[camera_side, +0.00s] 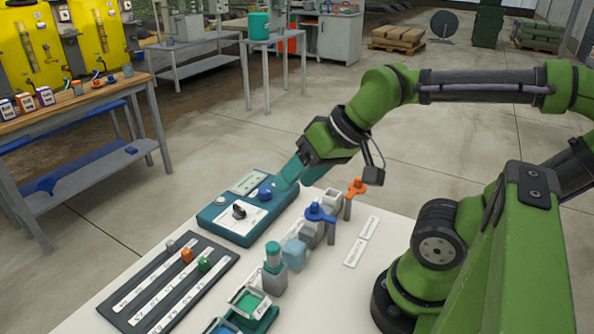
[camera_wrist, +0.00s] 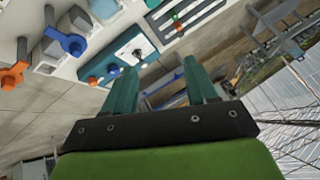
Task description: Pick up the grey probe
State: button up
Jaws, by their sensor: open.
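My gripper (camera_side: 290,174) is above the right end of a teal box (camera_side: 225,228). In the wrist view its two teal fingers (camera_wrist: 158,78) are apart with nothing held between them. The box carries a blue knob (camera_side: 265,191), a black dial (camera_side: 239,211) and a small grey round piece (camera_side: 220,200) at its left back corner. I cannot tell whether that grey piece is the grey probe; no other piece is clearly a probe. The box also shows in the wrist view (camera_wrist: 120,48), beyond the fingertips.
A dark slider panel (camera_side: 142,303) with grey, orange and green knobs lies left of the box. Blue-handled (camera_side: 319,212) and orange-handled (camera_side: 356,187) valves stand to the right. A teal-capped bottle (camera_side: 273,267) and small trays (camera_side: 249,300) are in front. The white table's front right is clear.

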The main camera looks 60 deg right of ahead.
aim_at(272, 246)
jog(key=w+a+n+g+h, duration=0.1)
jog(key=w+a+n+g, duration=0.3)
jog(key=a+g, duration=0.15)
jog(key=shift+g+h, duration=0.6)
jog(key=shift+g, duration=0.05)
jog(key=f, duration=1.6)
jog(key=shift+s+d+f, duration=0.25)
jog(key=shift+s+d, duration=0.1)
jog(key=c, duration=1)
jog(key=shift+o, duration=0.2)
notch_tip(272, 246, up, 12)
jog(key=shift+f, duration=0.2)
